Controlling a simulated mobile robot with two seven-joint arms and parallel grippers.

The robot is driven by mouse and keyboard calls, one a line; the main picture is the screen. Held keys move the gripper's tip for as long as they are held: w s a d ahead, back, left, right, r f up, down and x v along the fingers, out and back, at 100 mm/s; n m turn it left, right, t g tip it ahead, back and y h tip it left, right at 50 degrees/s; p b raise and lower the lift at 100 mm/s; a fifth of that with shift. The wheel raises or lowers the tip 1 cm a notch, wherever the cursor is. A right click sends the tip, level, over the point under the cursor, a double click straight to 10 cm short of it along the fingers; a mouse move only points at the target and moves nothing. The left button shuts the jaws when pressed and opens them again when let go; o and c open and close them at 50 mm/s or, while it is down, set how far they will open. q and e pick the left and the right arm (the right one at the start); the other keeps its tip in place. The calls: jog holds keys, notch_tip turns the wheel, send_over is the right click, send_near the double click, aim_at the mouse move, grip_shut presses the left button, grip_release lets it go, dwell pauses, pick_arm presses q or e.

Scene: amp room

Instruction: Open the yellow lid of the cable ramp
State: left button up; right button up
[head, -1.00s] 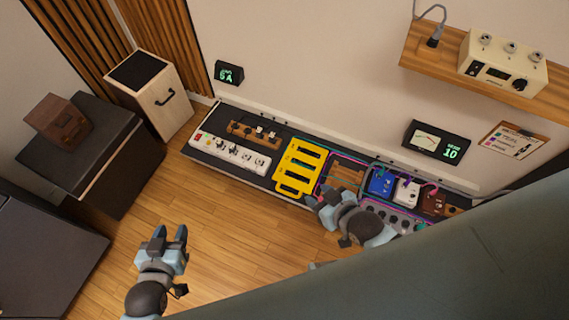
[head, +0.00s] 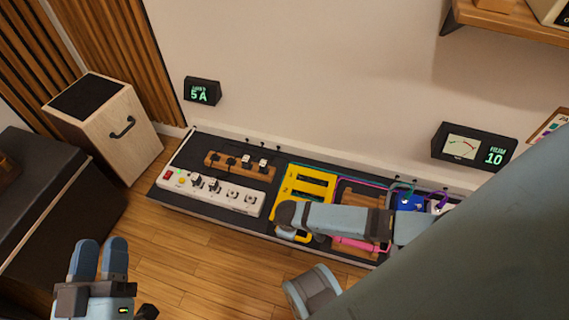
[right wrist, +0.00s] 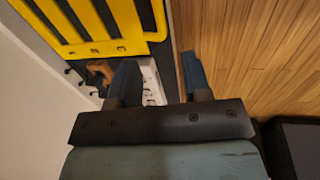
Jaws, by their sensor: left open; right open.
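The yellow lid (head: 306,180) of the cable ramp lies flat on the long dark board, with dark slots across it. Its front part is partly hidden by my right arm. My right gripper (head: 288,215) is at the lid's front edge in the head view, seen from the side; contact cannot be told. In the right wrist view its two fingers (right wrist: 158,72) are apart and empty, and the yellow lid (right wrist: 75,42) is ahead and to the left of them. My left gripper (head: 100,258) is open and empty over the floor at the lower left, away from the ramp.
A white power strip (head: 212,192) and a wooden block with plugs (head: 240,162) lie left of the lid. A blue pedal (head: 409,202) and cables lie to its right. A wooden box (head: 105,128) stands at the left.

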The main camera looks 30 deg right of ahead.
jog(key=f+b, duration=0.2)
jog(key=f, duration=0.2)
jog(key=w+d+f+b, duration=0.1)
jog(key=f+b, duration=0.1)
jog(key=f, duration=0.3)
jog(key=d+f+b, duration=0.1)
jog(key=f+b, duration=0.2)
jog(key=f, duration=0.2)
jog(key=shift+w+d, duration=0.15)
jog(key=shift+w, duration=0.2)
pick_arm(q)
notch_tip(320, 180, down, 10)
jog(key=d+m+g, duration=0.1)
jog(key=g, duration=0.2)
jog(key=shift+r+g, duration=0.25)
jog(key=shift+g, duration=0.15)
pick_arm(e)
jog(key=shift+r, duration=0.1)
jog(key=shift+c, duration=0.3)
grip_shut()
